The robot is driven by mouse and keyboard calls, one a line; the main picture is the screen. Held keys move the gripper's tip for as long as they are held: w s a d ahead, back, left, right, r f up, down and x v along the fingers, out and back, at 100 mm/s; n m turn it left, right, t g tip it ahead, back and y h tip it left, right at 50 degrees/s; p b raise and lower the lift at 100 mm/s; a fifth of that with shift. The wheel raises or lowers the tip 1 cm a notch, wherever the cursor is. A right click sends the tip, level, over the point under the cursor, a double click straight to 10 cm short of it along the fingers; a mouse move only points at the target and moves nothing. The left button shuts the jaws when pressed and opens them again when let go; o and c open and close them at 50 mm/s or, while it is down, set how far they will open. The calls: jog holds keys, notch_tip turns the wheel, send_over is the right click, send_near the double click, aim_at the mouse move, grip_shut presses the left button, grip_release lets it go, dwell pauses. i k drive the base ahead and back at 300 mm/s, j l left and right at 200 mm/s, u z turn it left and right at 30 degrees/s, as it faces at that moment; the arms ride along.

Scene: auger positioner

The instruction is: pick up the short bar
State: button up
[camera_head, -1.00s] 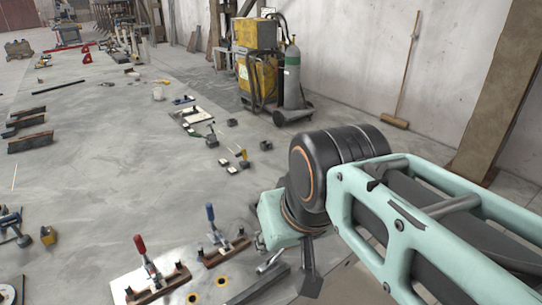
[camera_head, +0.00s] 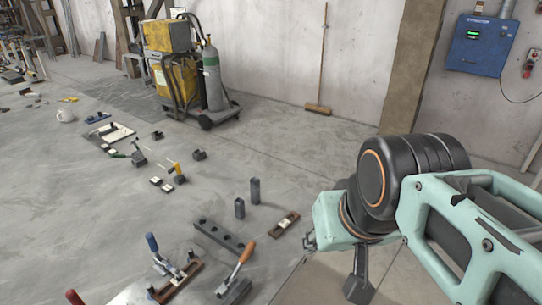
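Several pieces could be the short bar, and I cannot tell which one is meant. My gripper (camera_head: 309,240) is at the end of my mint-green arm, to the right of these pieces. Its fingers are small and mostly hidden by the wrist, so its opening does not show.
An orange-handled clamp (camera_head: 247,253) and a blue-handled clamp (camera_head: 153,243) stand at the front. Small blocks and a white mug (camera_head: 65,115) are farther left. Behind are a welding cart (camera_head: 180,75), a broom (camera_head: 320,90) and a blue wall box (camera_head: 481,45). Grey surface around the upright blocks is clear.

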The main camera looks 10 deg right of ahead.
aim_at(285, 225)
jog(key=k+l+u, duration=0.15)
jog(key=i+l+u, duration=0.2)
jog(key=i+l, duration=0.4)
jog(key=i+l+u, duration=0.4)
jog(key=i+l+z, duration=0.25)
jog(key=k+l, duration=0.05)
